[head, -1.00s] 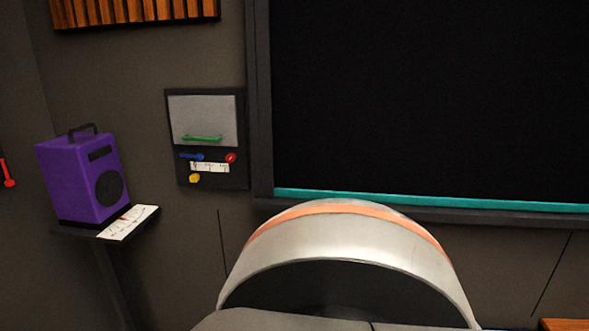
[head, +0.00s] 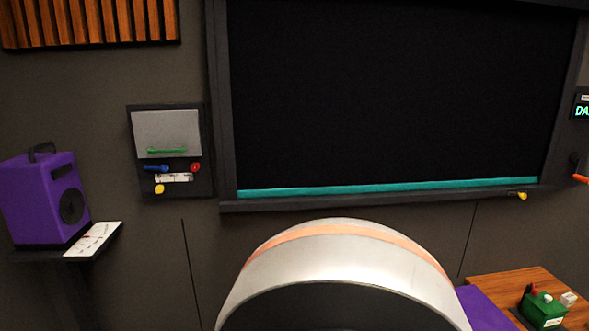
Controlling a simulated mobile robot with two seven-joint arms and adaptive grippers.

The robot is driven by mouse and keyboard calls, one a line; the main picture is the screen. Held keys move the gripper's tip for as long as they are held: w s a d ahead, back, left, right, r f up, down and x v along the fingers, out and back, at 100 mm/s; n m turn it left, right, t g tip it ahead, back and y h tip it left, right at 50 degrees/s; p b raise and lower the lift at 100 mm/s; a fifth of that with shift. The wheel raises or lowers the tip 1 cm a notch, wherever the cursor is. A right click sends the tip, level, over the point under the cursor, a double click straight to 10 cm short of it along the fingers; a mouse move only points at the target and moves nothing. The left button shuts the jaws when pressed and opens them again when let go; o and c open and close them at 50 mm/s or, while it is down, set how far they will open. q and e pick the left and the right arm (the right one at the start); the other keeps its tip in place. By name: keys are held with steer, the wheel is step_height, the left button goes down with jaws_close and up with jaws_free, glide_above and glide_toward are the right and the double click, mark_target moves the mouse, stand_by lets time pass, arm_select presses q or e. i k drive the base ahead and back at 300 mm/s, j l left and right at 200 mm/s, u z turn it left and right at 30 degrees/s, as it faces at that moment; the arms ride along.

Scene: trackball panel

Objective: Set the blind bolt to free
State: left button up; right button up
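The large black blind or screen (head: 400,90) fills a dark frame on the wall in the head view, with a teal bar (head: 390,187) along its bottom edge. A small yellow knob or bolt (head: 518,195) sits on the frame's lower ledge at the right. A wall panel (head: 205,180) left of the screen has a grey flap with a green handle (head: 167,151), a blue lever (head: 152,168), a red knob (head: 195,167), a yellow knob (head: 159,189) and a white label strip. I cannot tell which part is the blind bolt or read its setting. Neither gripper is in view.
A purple speaker (head: 32,202) and a white paper (head: 93,239) rest on a shelf at the left. A wooden table (head: 498,284) at the lower right holds a green box (head: 543,311). An orange handle (head: 581,179) and a lit display (head: 581,110) are at the right edge.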

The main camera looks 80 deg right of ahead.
mark_target(523, 195)
steer(key=z, duration=3.95)
steer(key=i+l+u, duration=0.1)
steer(key=u, duration=0.35)
steer(key=i+l+u, duration=0.1)
steer(key=u, duration=0.3)
steer(key=l+u, duration=0.25)
steer(key=u, duration=0.2)
steer(key=l+u, duration=0.5)
steer(key=l, duration=0.45)
steer(key=l+u, duration=0.1)
steer(key=l, duration=0.9)
